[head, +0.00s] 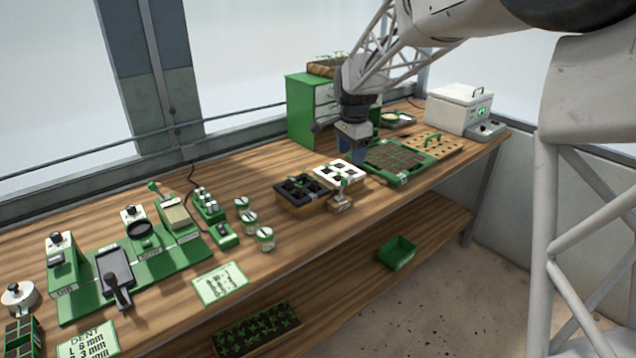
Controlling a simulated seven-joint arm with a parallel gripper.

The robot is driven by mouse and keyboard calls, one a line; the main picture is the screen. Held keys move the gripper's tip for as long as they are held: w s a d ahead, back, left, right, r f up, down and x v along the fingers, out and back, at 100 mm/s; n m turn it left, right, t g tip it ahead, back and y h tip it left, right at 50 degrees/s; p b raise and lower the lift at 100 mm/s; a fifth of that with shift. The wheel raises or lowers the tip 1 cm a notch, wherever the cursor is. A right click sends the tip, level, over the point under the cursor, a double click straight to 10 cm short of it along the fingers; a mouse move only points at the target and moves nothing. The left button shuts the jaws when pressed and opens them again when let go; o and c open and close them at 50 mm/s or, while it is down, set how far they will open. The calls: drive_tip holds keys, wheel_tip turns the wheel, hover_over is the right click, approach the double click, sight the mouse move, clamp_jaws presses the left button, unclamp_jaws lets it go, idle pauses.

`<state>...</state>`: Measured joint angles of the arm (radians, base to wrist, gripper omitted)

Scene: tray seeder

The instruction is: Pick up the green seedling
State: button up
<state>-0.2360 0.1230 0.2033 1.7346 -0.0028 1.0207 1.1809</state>
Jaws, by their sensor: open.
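A small green seedling (344,183) shows at the front edge of the white holed plate (325,182), above a small wooden block (340,206). It is tiny in this view, so I cannot tell what holds it. More green bits show in the black-celled tray (281,190) just to the left. My gripper (357,158) points down behind and slightly right of the white plate, near the left side of the green gridded tray. Its jaws are open, with nothing visible between them. The fingertips are small and partly merge with the background.
The green gridded tray (375,172) and a pegged wooden board (452,147) lie to the right, before a white box (455,108). A green drawer cabinet (297,110) stands behind. Small jars (265,238) and a green dispenser station (90,305) are left. Bare wood lies between.

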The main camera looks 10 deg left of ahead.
sight(314, 182)
drive_tip(key=w+a+f+m, duration=0.1)
drive_tip(key=w+a+f, duration=0.2)
drive_tip(key=w, duration=0.1)
drive_tip(key=w+a+f+m, duration=0.1)
drive_tip(key=w+a+f, duration=0.3)
drive_tip(key=w+a+f+m, duration=0.1)
drive_tip(key=w+a+f, duration=0.2)
drive_tip(key=w+a, duration=0.1)
drive_tip(key=shift+w+a+f+m+g, duration=0.15)
drive_tip(key=shift+w+m+g, duration=0.15)
drive_tip(key=shift+w+m, duration=0.1)
drive_tip(key=shift+s+f, duration=0.1)
drive_tip(key=shift+f, duration=1.2)
drive_tip(key=shift+f, duration=0.15)
drive_tip(key=shift+f, duration=2.5)
drive_tip(key=shift+c, duration=0.3)
drive_tip(key=c, duration=0.9)
